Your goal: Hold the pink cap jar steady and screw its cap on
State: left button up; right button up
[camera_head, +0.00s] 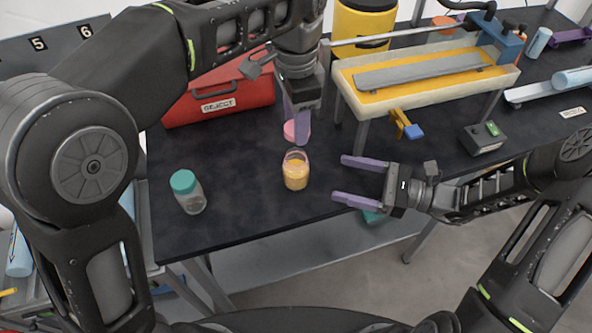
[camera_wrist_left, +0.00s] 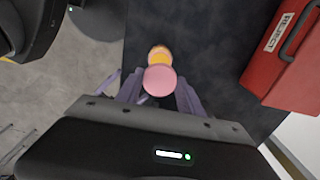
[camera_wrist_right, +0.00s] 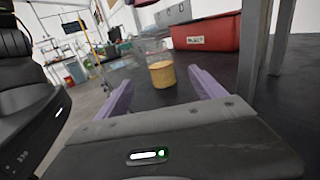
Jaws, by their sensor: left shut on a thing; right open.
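The pink cap jar (camera_head: 295,172) stands upright and uncapped on the dark table, with orange contents; it also shows in the right wrist view (camera_wrist_right: 162,74). My left gripper (camera_head: 298,125) is shut on the pink cap (camera_head: 290,131), behind the jar and above the table. In the left wrist view the cap (camera_wrist_left: 159,81) sits between the fingers, with the jar (camera_wrist_left: 158,54) partly hidden beyond it. My right gripper (camera_head: 342,178) is open and empty, to the right of the jar, its fingers pointing at it but apart from it.
A teal-capped jar (camera_head: 188,192) stands to the left. A red reject box (camera_head: 221,95) is at the back left. A cream-framed stand (camera_head: 425,76) and a small control box (camera_head: 482,138) are at the back right. The front table edge is close.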

aim_at(304, 169)
jog(key=x, duration=1)
jog(key=shift+a, duration=0.25)
jog(key=shift+c, duration=0.6)
grip_shut()
